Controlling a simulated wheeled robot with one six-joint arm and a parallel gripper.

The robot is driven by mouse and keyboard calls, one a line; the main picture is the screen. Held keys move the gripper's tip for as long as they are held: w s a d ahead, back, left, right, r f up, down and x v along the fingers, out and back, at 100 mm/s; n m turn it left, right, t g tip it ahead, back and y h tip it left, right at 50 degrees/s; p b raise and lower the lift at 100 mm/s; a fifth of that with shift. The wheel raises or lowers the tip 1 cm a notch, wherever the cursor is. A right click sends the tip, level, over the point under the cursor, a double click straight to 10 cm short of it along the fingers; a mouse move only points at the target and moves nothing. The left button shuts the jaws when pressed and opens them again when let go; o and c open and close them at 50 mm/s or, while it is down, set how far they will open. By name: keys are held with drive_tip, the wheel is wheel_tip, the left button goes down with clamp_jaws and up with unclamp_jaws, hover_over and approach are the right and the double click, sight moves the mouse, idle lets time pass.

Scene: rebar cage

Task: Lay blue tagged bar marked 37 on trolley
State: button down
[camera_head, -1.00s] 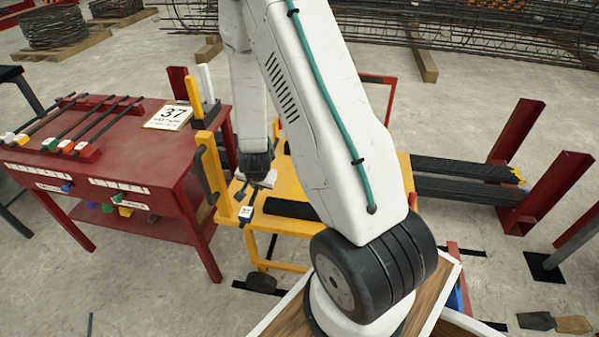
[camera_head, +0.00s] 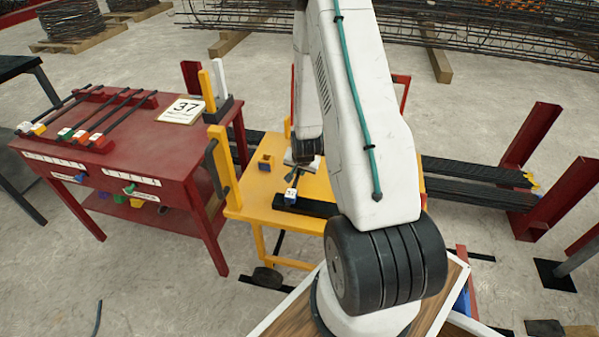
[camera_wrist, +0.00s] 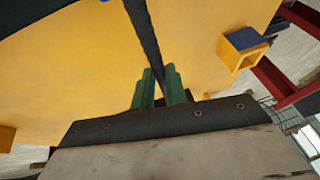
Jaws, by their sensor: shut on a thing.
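My gripper (camera_head: 303,162) is over the yellow trolley (camera_head: 245,208) in the head view, partly hidden by my arm. In the wrist view its green fingers (camera_wrist: 160,88) are shut on a dark bar (camera_wrist: 143,30). The bar's near end carries a blue tag with a white face (camera_head: 290,195), which looks marked 37. The tag shows over the trolley top beside a black strip (camera_head: 305,207). The wrist view shows the yellow trolley top (camera_wrist: 70,70) beneath the bar; I cannot tell whether they touch. The bar's far end is hidden.
A red table (camera_head: 140,140) at the left holds several tagged bars and a card marked 37 (camera_head: 182,109). A yellow post (camera_head: 222,165) stands at the trolley's left edge. Dark bars (camera_head: 475,183) on red supports lie at the right.

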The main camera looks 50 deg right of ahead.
drive_tip(key=shift+f, duration=0.35)
drive_tip(key=shift+f, duration=0.15)
drive_tip(key=c, duration=1.4)
unclamp_jaws()
drive_tip(key=s+a+r+n+y, duration=0.1)
drive_tip(key=s+a+r+n, duration=0.1)
drive_tip(key=a+r, duration=0.6)
drive_tip(key=s+a+r+n+g, duration=0.1)
drive_tip(key=s+a+r+n, duration=0.2)
drive_tip(key=r, duration=0.9)
drive_tip(key=s+a+r+n+y, duration=0.1)
drive_tip(key=s+a+r, duration=0.1)
drive_tip(key=a+r, duration=0.65)
drive_tip(key=s+a+r+n, duration=0.2)
drive_tip(key=s+a+r, duration=0.1)
drive_tip(key=s, duration=0.3)
drive_tip(key=s+a+r+n+g, duration=0.1)
drive_tip(key=s+a+r+n, duration=0.1)
drive_tip(key=s+r, duration=0.3)
drive_tip(key=s+a+r+n+g, duration=0.1)
drive_tip(key=s+a+r+n, duration=0.1)
drive_tip(key=s+a+r, duration=0.2)
drive_tip(key=s+r, duration=0.1)
drive_tip(key=s, duration=0.1)
drive_tip(key=shift+s+a+y, duration=0.3)
drive_tip(key=shift+s+y, duration=0.05)
drive_tip(key=shift+y, duration=0.05)
